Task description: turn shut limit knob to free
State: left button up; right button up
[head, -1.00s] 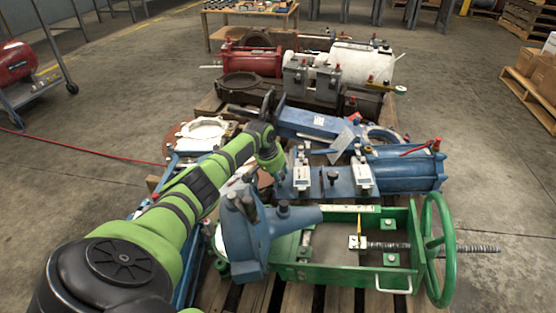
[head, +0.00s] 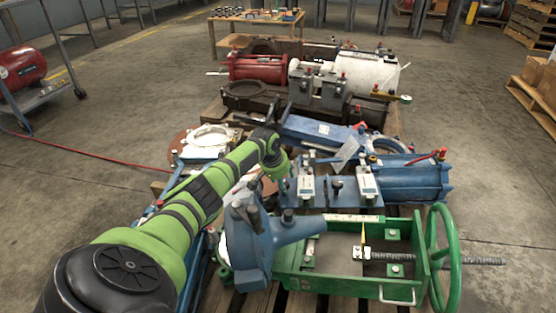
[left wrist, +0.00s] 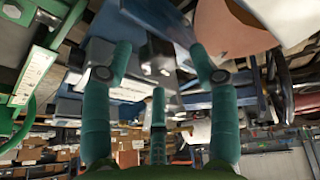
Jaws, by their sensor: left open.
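The blue actuator (head: 410,178) lies on the pallet with a blue plate on its left. The plate carries two white-labelled blocks, a left one (head: 307,188) and a right one (head: 367,186), and a dark knob (head: 336,184) between them. I cannot tell which part is the shut limit knob, nor its setting. My left arm ends just left of the plate; its fingers are hardly visible there. In the left wrist view my left gripper (left wrist: 158,62) has its teal fingers spread. A dark block with shiny metal ends (left wrist: 155,58) shows beyond and between them; no contact is clear.
A green valve frame with a handwheel (head: 436,258) and a blue casting (head: 250,240) stand in front of the plate. Red (head: 258,66) and white (head: 368,74) cylinders lie behind. A hose (head: 95,155) crosses the floor at left. Open floor lies at right.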

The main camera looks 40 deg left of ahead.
pick_arm(q)
jog(key=v, duration=1.1)
jog(key=shift+r, duration=0.25)
jog(key=shift+s, duration=0.1)
